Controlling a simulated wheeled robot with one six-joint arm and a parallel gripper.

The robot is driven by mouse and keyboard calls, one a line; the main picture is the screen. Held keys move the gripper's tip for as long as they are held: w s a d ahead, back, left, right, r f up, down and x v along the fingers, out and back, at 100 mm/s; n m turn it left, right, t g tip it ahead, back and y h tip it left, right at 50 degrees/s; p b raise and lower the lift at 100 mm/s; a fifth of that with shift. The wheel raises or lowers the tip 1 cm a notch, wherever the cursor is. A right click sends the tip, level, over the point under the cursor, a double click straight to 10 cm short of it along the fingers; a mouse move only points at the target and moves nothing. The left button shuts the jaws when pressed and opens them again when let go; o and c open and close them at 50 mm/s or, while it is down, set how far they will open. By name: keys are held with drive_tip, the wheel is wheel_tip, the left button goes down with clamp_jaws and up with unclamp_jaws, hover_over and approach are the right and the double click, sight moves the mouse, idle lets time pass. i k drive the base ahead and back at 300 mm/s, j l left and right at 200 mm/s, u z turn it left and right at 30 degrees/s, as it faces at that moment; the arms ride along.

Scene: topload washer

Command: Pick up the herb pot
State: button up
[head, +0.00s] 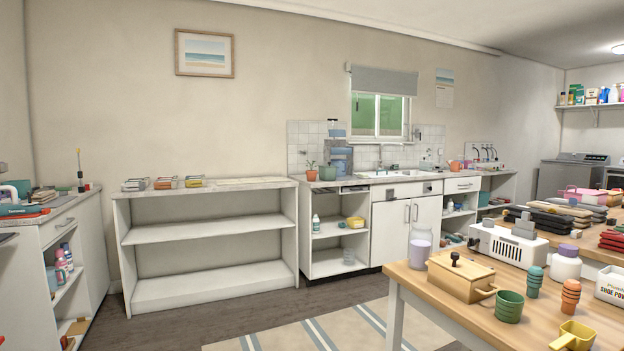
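A small terracotta pot with a green plant, which looks like the herb pot (311,175), stands upright on the counter left of the sink, near that counter's left end. It is small and far off in the head view. My gripper is not in view.
A green container (327,173) stands just right of the pot, with a blue water dispenser (341,160) behind. A low open shelf unit (207,235) stands left of that counter. A crowded wooden table (405,275) fills the right foreground. Floor with a striped rug (315,335) lies between.

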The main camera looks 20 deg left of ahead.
sight(311, 174)
drive_tip(key=u, duration=1.35)
drive_tip(key=i+j+u, duration=0.2)
drive_tip(key=u, duration=0.15)
drive_tip(key=i+j+u, duration=0.15)
drive_tip(key=u, duration=0.2)
drive_tip(key=i+u, duration=0.4)
drive_tip(key=i+z, duration=0.4)
drive_tip(key=i, duration=0.45)
drive_tip(key=i+j+z, duration=0.15)
drive_tip(key=i+z, duration=0.25)
drive_tip(key=i, duration=0.45)
drive_tip(key=i+z, duration=0.25)
drive_tip(key=i, duration=0.35)
drive_tip(key=i+z, duration=0.25)
drive_tip(key=i, duration=0.3)
drive_tip(key=i+j+z, duration=0.2)
drive_tip(key=i, duration=0.35)
drive_tip(key=i+l+z, duration=0.25)
drive_tip(key=i+z, duration=0.2)
drive_tip(key=i, duration=0.2)
drive_tip(key=i+z, duration=0.45)
drive_tip(key=i, duration=0.2)
drive_tip(key=i+j+z, duration=0.25)
drive_tip(key=i+z, duration=0.15)
drive_tip(key=i, duration=0.25)
